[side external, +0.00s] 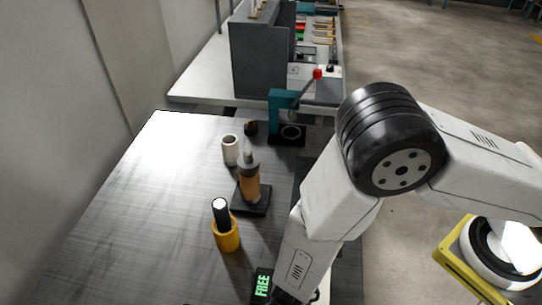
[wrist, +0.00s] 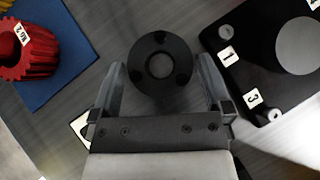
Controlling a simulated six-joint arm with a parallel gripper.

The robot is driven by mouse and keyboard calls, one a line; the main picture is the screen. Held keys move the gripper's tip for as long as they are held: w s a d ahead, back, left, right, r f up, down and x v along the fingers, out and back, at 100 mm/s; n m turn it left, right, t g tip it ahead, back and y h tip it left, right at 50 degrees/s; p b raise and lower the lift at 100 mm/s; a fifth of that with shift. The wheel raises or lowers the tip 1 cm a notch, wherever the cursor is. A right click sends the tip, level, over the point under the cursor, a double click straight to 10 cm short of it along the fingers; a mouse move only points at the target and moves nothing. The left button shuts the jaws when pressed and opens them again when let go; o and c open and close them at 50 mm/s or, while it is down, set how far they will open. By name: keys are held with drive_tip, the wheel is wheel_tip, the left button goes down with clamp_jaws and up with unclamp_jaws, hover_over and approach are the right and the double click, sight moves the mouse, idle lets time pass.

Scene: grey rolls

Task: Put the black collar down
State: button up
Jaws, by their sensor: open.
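The black collar (wrist: 140,60), a round ring with a centre hole and small dark holes around its face, shows in the wrist view. It lies face up between the fingers of my gripper (wrist: 161,68). The fingers are spread, with a narrow gap on each side of the collar. The grey streaked table shows around it; I cannot tell exactly whether the collar rests on it. In the side view I cannot make out the collar or my fingers, at the bottom edge behind my arm.
In the wrist view, a red ribbed part (wrist: 38,52) sits on a blue mat (wrist: 72,78) at left. A black plate (wrist: 240,75) with number labels is at right. In the side view, a yellow holder (side external: 227,238), an orange-brown cylinder (side external: 249,186) and a white cup (side external: 230,150) stand on the table.

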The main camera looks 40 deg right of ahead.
clamp_jaws()
drive_tip(key=shift+r, duration=0.2)
idle(0.3)
wheel_tip(320, 180, up, 10)
drive_tip(key=shift+f, duration=0.15)
idle(0.7)
idle(0.4)
